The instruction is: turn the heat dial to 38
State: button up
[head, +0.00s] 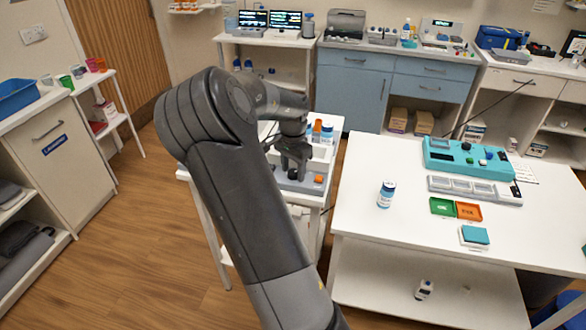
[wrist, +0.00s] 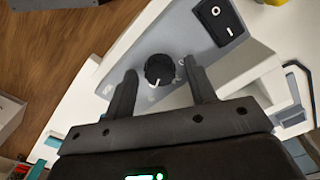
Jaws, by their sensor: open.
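The heat dial (wrist: 160,69) is a round black knob with a white pointer line, set in the grey front panel of a white device in the wrist view. Its pointer is toward the bottom of that picture, and the scale marks are too small to read. My gripper (wrist: 166,82) is open, with one finger on each side of the dial and gaps visible between fingers and knob. In the head view my gripper (head: 292,172) is over the device (head: 312,183) on the small white table. The dial is hard to make out there.
A black rocker switch (wrist: 218,18) is close to the dial on the same panel. The larger white table (head: 370,235) on the right holds a pill bottle (head: 386,194) and a teal device (head: 470,158).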

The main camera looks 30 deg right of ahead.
aim_at(293, 171)
jog(key=shift+c, duration=0.4)
jog(key=c, duration=0.9)
jog(key=shift+n, duration=0.6)
jog(key=o, duration=1)
notch_tip(293, 171, up, 11)
jog(key=shift+f, duration=0.1)
